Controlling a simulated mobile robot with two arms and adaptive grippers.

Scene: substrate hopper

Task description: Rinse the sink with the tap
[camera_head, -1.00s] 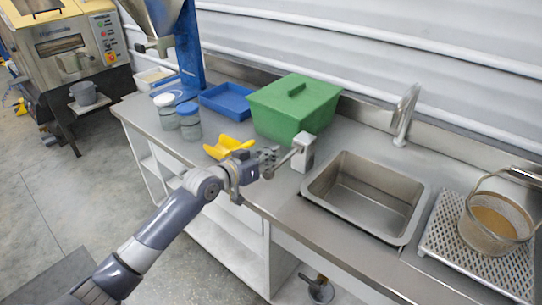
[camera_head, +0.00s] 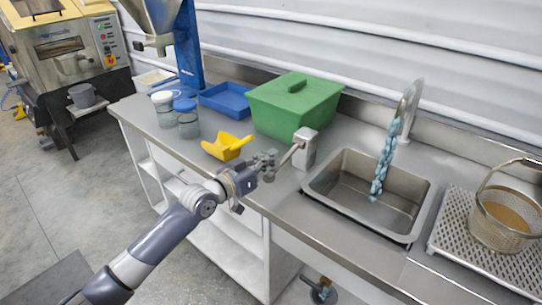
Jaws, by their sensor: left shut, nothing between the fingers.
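The metal sink (camera_head: 350,205) is set into the steel counter. The curved tap (camera_head: 409,104) stands behind it, and a bluish stream of water (camera_head: 383,165) falls from its spout into the basin. A grey box with a lever (camera_head: 305,148) stands at the sink's left; its lever points toward my gripper. My left gripper (camera_head: 270,165) is shut and empty, with its fingertips at the lever's end; I cannot tell if they touch. My right gripper is not in view.
A green lidded bin (camera_head: 295,105), a yellow scoop (camera_head: 226,147), a blue tray (camera_head: 226,100) and lidded jars (camera_head: 188,122) stand left of the sink. A wire basket (camera_head: 503,220) sits on a perforated drainer (camera_head: 460,242) at the right.

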